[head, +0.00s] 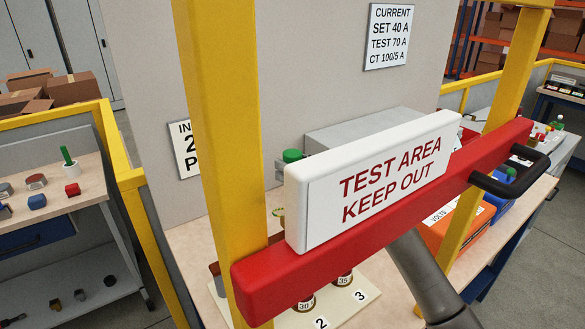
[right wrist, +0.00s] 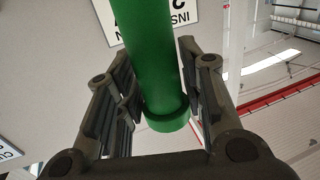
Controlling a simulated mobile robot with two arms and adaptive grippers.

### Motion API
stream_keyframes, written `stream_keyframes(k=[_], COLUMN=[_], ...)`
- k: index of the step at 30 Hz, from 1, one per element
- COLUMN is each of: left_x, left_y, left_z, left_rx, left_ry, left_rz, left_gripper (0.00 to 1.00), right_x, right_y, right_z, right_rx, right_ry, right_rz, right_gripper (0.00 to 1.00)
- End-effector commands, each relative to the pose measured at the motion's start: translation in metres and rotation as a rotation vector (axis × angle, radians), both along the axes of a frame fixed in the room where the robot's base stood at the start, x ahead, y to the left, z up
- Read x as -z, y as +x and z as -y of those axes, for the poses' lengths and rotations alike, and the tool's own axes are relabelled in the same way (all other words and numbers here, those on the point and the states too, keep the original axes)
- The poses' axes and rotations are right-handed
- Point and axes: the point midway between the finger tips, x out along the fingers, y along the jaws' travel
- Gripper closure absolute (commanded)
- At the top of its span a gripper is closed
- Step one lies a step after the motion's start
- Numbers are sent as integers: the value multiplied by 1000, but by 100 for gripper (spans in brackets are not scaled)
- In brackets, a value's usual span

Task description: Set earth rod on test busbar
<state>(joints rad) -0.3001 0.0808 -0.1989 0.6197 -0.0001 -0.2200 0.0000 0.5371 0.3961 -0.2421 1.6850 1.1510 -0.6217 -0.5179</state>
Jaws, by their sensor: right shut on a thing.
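The green earth rod (right wrist: 155,55) stands between the two dark fingers of my right gripper (right wrist: 157,105), which is shut on it in the right wrist view. A collar at the rod's end lies near the palm. In the head view a short green end (head: 291,155) shows just above the white sign, with part of my right gripper (head: 281,168) beside it; the sign and red bar hide the rest. I cannot pick out the test busbar for certain; it may be hidden behind the sign. My left gripper is out of view.
A red bar (head: 400,220) with a white keep-out sign (head: 370,180) crosses between yellow posts (head: 220,120), close in front. Behind it, a numbered white board (head: 345,312) and a grey box (head: 375,125) are on the bench. A side bench (head: 50,215) stands left.

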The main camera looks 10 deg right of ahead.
Motion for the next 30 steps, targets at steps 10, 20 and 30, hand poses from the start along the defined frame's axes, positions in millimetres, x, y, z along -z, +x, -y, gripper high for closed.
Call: stream_keyframes(k=[10, 20, 30], left_x=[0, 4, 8], left_y=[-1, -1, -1], left_z=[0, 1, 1], left_rx=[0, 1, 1], left_ry=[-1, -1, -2], left_rz=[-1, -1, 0], left_gripper=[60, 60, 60], right_x=[-2, 2, 5], right_y=[0, 0, 0], right_z=[0, 0, 0], right_rx=[1, 1, 1], right_ry=[2, 2, 2], right_rz=[5, 5, 5], right_gripper=[100, 100, 100])
